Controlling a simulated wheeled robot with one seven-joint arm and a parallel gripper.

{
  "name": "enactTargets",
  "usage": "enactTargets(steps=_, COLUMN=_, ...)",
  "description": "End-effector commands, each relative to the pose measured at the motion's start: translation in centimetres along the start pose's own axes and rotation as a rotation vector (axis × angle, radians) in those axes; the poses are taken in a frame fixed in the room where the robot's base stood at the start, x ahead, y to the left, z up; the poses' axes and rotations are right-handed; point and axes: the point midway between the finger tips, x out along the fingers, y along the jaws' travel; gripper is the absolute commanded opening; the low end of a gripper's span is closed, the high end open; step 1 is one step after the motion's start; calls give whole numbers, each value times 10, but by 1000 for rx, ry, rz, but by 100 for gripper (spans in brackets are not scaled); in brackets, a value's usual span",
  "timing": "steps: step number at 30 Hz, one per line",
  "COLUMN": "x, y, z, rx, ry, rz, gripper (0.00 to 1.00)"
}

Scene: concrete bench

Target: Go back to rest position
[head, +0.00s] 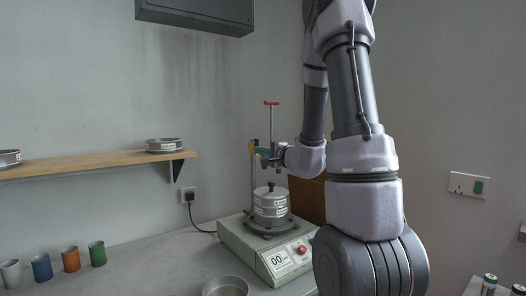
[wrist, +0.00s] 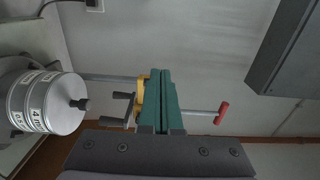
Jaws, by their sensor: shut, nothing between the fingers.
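My gripper (head: 263,151) is in front of the shaker's upright posts, above the sieve stack. Its green fingers (wrist: 160,78) are pressed together with nothing between them. A yellow part (wrist: 140,98) with dark knobs shows right beside the fingers in the wrist view; I cannot tell whether they touch. A rod with a red handle (head: 271,103) stands above it, and its red end also shows in the wrist view (wrist: 222,113). The metal sieve stack (head: 270,203) with a dark-knobbed lid sits on the pale green shaker (head: 257,259), and it shows at left in the wrist view (wrist: 42,103).
A wooden shelf (head: 100,163) holds a sieve (head: 164,145) and part of another. Several coloured cups stand on the bench at left, including a green cup (head: 97,253). A round pan (head: 226,286) lies near the front. A grey box (head: 197,14) hangs above.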

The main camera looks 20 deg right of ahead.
Motion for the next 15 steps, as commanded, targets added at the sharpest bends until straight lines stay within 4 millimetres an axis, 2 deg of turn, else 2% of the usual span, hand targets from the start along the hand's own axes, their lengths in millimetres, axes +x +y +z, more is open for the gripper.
enactTargets(steps=12, x=0, y=0, z=0, rx=0, ry=0, rz=0, gripper=0)
enactTargets(steps=15, x=-1, y=-6, z=11, rx=4, ry=-37, rz=-1, gripper=0)
